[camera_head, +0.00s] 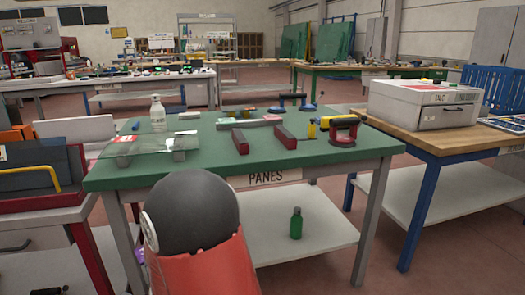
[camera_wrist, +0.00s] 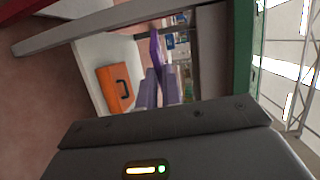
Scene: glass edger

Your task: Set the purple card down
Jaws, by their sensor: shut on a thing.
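The purple card (camera_wrist: 154,47) shows nearly edge-on in the wrist view, as a thin strip at the fingertips of my gripper (camera_wrist: 160,72). My gripper is shut on the card and holds it out ahead, with the white lower shelf behind. In the head view a small purple patch (camera_head: 139,255) shows low at the left, beside my arm, below the green tabletop. My arm hides my gripper in that view. I cannot tell whether the card touches anything.
The green-topped PANES table (camera_head: 222,160) bears a glass sheet (camera_head: 143,146), red-faced bars and a white bottle (camera_head: 158,113). A green bottle (camera_head: 296,223) stands on its lower shelf (camera_head: 325,238). An orange case (camera_wrist: 116,88) is near my gripper. A rack (camera_head: 78,178) stands left.

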